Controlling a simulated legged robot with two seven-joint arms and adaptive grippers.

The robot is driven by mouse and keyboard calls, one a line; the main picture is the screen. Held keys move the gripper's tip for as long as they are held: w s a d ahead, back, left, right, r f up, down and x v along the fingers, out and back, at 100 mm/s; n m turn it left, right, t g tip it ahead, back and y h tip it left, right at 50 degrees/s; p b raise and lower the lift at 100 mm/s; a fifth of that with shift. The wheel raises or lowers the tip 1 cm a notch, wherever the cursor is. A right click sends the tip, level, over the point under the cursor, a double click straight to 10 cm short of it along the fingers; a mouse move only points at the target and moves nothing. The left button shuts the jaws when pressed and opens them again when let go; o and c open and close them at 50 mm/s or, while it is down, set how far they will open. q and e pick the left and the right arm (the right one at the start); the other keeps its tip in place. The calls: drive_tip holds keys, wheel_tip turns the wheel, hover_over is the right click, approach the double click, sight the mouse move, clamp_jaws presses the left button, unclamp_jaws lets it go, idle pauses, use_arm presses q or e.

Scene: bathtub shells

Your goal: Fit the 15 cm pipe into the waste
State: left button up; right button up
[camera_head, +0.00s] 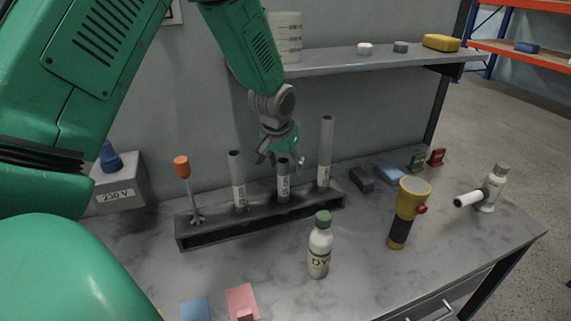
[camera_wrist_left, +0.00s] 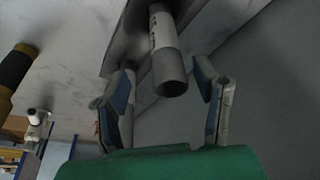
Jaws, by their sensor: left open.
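A long grey rack (camera_head: 265,232) holds three upright grey pipes with white labels. The middle pipe (camera_head: 283,182) is the shortest; its label seems to read 15 cm. The left pipe (camera_head: 237,180) is taller and the right pipe (camera_head: 326,152) tallest. My left gripper (camera_head: 277,156) is open just above and around the middle pipe's top. In the left wrist view the pipe end (camera_wrist_left: 169,75) lies between the spread fingers (camera_wrist_left: 165,100), apart from both. A white fitting with a dark-ended side tube (camera_head: 487,190), possibly the waste, stands at the right. My right gripper is not in view.
An orange-handled tool (camera_head: 184,180) stands at the rack's left end. A green-capped bottle (camera_head: 320,250) and a yellow-black torch (camera_head: 405,215) stand in front. A shelf (camera_head: 340,62) overhangs behind. A 230 V box (camera_head: 118,185) is at the left. The front right bench is clear.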

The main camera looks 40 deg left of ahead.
use_arm(q)
drive_tip(key=shift+s+a, duration=0.15)
drive_tip(key=shift+a, duration=0.1)
drive_tip(key=shift+a+f, duration=0.25)
drive_tip(key=shift+a, duration=0.45)
drive_tip(key=shift+p, duration=0.35)
drive_tip(key=shift+d+r, duration=0.2)
drive_tip(key=shift+d, duration=0.3)
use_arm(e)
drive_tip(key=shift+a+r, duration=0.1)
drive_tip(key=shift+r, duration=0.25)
use_arm(q)
drive_tip(key=shift+a, duration=0.15)
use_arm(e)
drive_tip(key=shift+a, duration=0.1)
